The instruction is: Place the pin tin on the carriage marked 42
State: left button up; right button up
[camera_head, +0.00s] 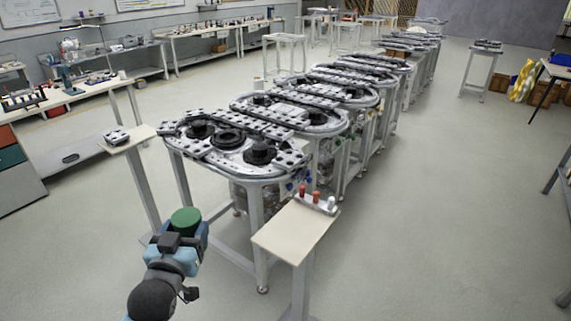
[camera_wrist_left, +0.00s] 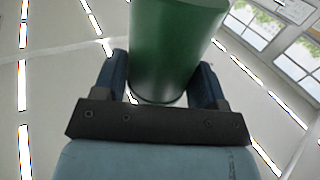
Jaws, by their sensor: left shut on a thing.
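A green tin (camera_head: 186,220) is held by my left gripper (camera_head: 186,236) in front of the near end of the ring track (camera_head: 233,172). In the left wrist view the green cylinder (camera_wrist_left: 172,50) stands between the two blue fingers of the gripper (camera_wrist_left: 162,82), which are shut on it. Dark round pieces (camera_head: 259,153) sit on the near ring track. No number 42 can be read on any of them, so I cannot tell which is the carriage marked 42. My right gripper is not in view.
A small pale stand (camera_head: 290,235) with red and white pieces is at the near right of the track. Another stand (camera_head: 126,139) with a small block is at its left. More ring tracks run to the back.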

aim_at(289, 158)
jog(key=i+l+u, duration=0.1)
jog(key=i+l, duration=0.15)
jog(key=i+l+u, duration=0.25)
jog(key=i+l, duration=0.2)
jog(key=l, duration=0.25)
jog(key=i+l+u, duration=0.1)
jog(key=l, duration=0.25)
jog(key=i+l+u, duration=0.15)
jog(key=i+l, duration=0.15)
jog(key=i+l+u, duration=0.1)
jog(key=l, duration=0.35)
jog(key=i+l+u, duration=0.1)
jog(key=l, duration=0.35)
jog(key=i+l, duration=0.3)
jog(key=i, duration=0.25)
